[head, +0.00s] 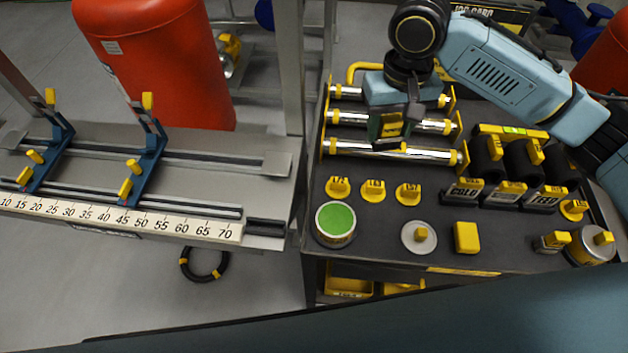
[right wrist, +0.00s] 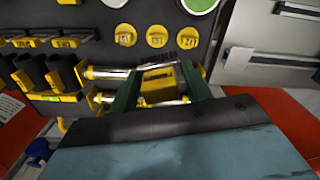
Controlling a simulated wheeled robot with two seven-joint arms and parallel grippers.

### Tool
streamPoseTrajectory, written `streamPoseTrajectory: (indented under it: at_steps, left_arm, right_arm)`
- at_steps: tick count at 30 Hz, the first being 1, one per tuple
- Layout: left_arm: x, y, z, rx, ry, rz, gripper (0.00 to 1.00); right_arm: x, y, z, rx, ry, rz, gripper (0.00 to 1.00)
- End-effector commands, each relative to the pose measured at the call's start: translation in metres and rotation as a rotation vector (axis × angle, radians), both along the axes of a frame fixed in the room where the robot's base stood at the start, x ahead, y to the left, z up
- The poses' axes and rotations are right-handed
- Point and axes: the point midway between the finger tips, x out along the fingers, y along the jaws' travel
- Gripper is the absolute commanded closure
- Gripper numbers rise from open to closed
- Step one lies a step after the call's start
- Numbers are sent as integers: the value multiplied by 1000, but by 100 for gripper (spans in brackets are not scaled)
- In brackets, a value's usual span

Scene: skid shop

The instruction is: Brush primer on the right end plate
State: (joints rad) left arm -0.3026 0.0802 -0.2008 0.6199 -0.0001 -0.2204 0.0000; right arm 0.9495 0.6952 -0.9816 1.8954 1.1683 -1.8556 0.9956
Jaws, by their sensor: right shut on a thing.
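My right gripper (head: 390,128) is over the back part of the dark cart, in front of the rack of metal tubes. It is shut on a yellow-handled brush (head: 392,117). In the right wrist view, the brush (right wrist: 158,80) sits between the green fingers, with its dark bristles pointing away from the gripper. An open round tin with green contents (head: 336,218) stands on the cart's near left corner, apart from the brush. A grey plate (head: 278,164) is at the right end of the rail bench; I cannot tell if it is the right end plate. My left gripper is not in view.
The rail bench with a number scale (head: 130,218) and two blue brackets (head: 145,165) lies left of the cart. A steel post (head: 291,70) stands between them. Several yellow-marked pieces and a yellow block (head: 466,238) sit on the cart. A red tank (head: 160,65) is behind.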

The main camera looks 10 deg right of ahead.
Motion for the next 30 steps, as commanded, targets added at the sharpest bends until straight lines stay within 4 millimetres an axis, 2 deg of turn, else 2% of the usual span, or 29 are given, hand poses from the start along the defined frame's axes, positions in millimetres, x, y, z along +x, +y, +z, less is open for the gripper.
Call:
streamPoseTrajectory:
  at_steps: [1,5,9,15,22,30]
  left_arm:
    - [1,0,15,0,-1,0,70]
    - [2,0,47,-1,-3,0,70]
    - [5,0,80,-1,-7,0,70]
    - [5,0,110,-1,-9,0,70]
    - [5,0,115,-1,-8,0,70]
    - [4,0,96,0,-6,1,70]
  right_arm:
    - [-3,6,1,-1,7,11,70]
    - [-14,30,-14,-6,14,56,70]
    - [-33,57,-33,-7,14,122,70]
    - [-60,86,-54,-2,4,204,70]
    - [-72,98,-66,2,-5,238,70]
    - [-72,97,-81,1,-4,238,70]
